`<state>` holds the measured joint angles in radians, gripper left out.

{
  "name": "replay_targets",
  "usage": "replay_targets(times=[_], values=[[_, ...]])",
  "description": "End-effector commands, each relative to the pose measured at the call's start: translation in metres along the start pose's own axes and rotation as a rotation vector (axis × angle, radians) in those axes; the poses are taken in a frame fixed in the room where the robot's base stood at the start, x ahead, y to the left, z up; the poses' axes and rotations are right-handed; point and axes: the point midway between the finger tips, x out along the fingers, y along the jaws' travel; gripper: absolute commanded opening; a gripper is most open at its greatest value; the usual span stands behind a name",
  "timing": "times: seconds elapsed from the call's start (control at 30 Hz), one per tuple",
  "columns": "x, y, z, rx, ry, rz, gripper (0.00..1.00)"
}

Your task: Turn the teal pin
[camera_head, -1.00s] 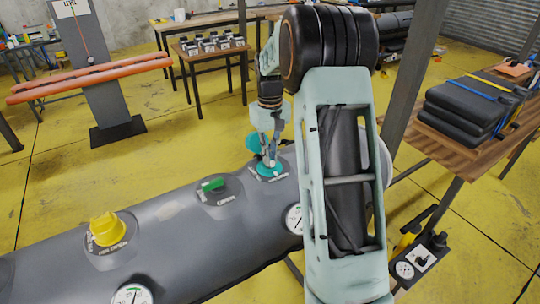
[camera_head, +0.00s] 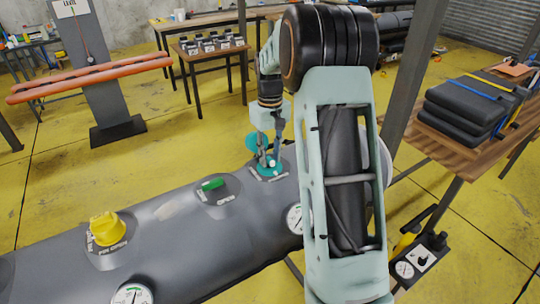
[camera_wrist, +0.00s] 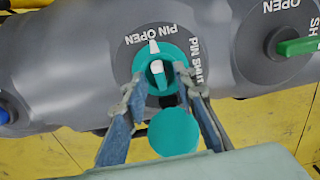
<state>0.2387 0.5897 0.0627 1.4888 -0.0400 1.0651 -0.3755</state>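The teal pin (camera_wrist: 158,74) is a round knob with a raised grip bar and white marks, on a grey plate lettered PIN OPEN and PIN SHUT. One white mark sits at the knob's upper edge in the wrist view. The pin also shows on the grey boat tube (camera_head: 165,225) in the head view (camera_head: 268,169). My gripper (camera_wrist: 161,84) is over the pin, its two blue-grey fingers apart on either side of the grip bar, with a visible gap. I cannot tell whether the fingertips touch the knob's rim. A teal disc (camera_wrist: 173,132) shows between the fingers, nearer the camera.
A green-handled valve (camera_head: 214,184) and a yellow knob (camera_head: 106,229) stand along the tube. A round gauge (camera_head: 296,218) is beside the pin, close to my arm. A table with stacked black pads (camera_head: 465,105) stands at the right.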

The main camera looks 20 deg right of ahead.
Motion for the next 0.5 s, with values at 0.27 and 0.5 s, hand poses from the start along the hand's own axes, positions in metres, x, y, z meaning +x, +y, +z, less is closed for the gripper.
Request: replay_targets(times=[0.27, 0.5], values=[[-0.046, 0.001, -0.001, 0.0, 0.006, 0.003, 0.26], [-0.094, 0.0, -0.001, -0.001, 0.005, 0.002, 0.26]])
